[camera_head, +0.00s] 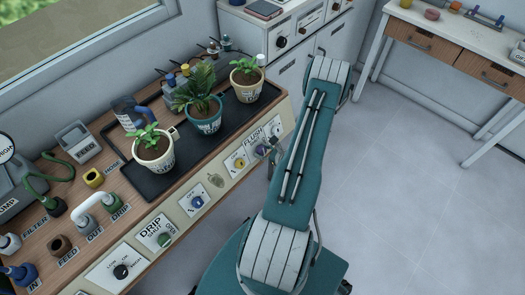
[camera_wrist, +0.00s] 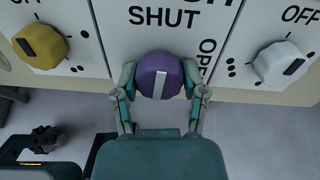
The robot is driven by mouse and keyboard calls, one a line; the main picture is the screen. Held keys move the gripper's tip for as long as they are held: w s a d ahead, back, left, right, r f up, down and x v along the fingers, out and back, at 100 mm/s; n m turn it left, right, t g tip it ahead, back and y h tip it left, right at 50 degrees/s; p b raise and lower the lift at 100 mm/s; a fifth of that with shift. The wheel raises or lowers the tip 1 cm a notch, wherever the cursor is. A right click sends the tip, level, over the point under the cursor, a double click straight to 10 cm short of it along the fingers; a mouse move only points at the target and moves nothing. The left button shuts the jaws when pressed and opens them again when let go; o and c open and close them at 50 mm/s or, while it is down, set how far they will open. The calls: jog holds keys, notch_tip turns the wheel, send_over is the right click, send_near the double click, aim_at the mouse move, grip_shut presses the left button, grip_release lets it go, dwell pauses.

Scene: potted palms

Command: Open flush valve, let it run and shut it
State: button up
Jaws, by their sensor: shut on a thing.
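The flush valve is a purple faceted knob (camera_wrist: 160,77) on a white panel, in the middle of the wrist view. "SHUT" is printed above it and "OPEN" to its right. A white mark on the knob runs nearly up and down in the picture, slightly tilted, on its lower half. My gripper (camera_wrist: 161,84) is shut on the knob, one finger on each side. In the head view my gripper (camera_head: 269,149) is at the panel marked "FLUSH" (camera_head: 273,133), and the knob is mostly hidden there.
A yellow knob (camera_wrist: 40,46) is left of the purple one and a white knob (camera_wrist: 280,64) is right. Potted palms (camera_head: 203,113) stand in a black tray (camera_head: 174,182) on the bench above. Free grey floor (camera_head: 420,190) lies to the right.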

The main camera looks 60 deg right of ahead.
jog(key=m, duration=0.8)
jog(key=shift+m+t, duration=0.3)
jog(key=m, duration=0.4)
jog(key=shift+m, duration=2.1)
jog(key=shift+d, duration=0.1)
jog(key=o, duration=1.1)
jog(key=shift+o, duration=0.2)
